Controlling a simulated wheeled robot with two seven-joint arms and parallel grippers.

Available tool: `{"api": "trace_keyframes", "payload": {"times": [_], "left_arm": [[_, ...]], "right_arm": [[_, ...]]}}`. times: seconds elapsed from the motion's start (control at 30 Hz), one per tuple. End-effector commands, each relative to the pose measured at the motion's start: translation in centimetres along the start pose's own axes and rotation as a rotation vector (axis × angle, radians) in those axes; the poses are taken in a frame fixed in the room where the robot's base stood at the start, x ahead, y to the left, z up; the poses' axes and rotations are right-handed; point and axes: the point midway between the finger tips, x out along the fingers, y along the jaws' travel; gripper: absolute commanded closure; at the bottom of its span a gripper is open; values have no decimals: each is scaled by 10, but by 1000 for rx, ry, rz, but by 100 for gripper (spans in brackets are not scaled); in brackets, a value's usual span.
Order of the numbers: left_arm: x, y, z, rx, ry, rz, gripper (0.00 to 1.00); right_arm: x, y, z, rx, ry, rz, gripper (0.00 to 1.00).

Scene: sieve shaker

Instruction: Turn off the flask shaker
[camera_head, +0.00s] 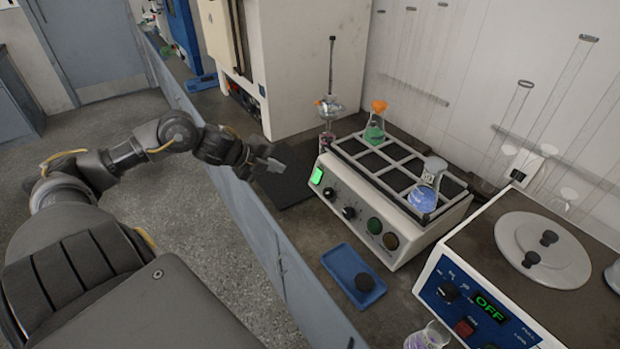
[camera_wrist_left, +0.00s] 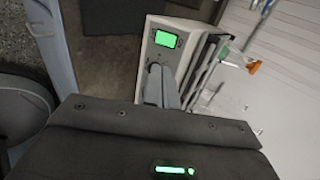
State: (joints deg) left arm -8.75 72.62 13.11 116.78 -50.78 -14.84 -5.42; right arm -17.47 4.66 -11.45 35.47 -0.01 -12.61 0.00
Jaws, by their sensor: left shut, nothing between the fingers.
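The flask shaker (camera_head: 405,258) is a beige box on the bench, with a dark compartmented rack on top. Its front panel has a lit green display (camera_head: 317,175), two black knobs (camera_head: 348,213), a green button (camera_head: 374,226) and a brown button (camera_head: 390,241). A green flask with an orange cap (camera_head: 374,130) and a blue flask (camera_head: 424,197) stand in the rack. My left gripper (camera_head: 278,166) is shut and empty, left of the display in the head view. In the left wrist view the shut fingers (camera_wrist_left: 159,75) point at the panel below the green display (camera_wrist_left: 166,39), partly covering it. My right gripper is not in view.
A blue tray (camera_head: 340,259) with a dark round object lies before the shaker. A blue-panelled device reading OFF (camera_head: 487,307) stands at right. A dark mat (camera_head: 285,185) lies left of the shaker, and a large white cabinet (camera_head: 310,60) stands behind.

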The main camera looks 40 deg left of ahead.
Motion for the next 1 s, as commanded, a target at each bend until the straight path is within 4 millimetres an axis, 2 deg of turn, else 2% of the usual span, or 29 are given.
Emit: {"api": "trace_keyframes", "payload": {"times": [0.27,0.47,0.8,1.0], "left_arm": [[5,0,1,-6,-1,-2,100],[25,-3,0,-8,1,-6,100],[94,-2,0,-10,1,-4,100],[124,-1,0,-8,2,-1,100]], "right_arm": [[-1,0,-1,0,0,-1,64],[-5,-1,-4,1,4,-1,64],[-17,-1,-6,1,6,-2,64],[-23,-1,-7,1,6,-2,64]]}}
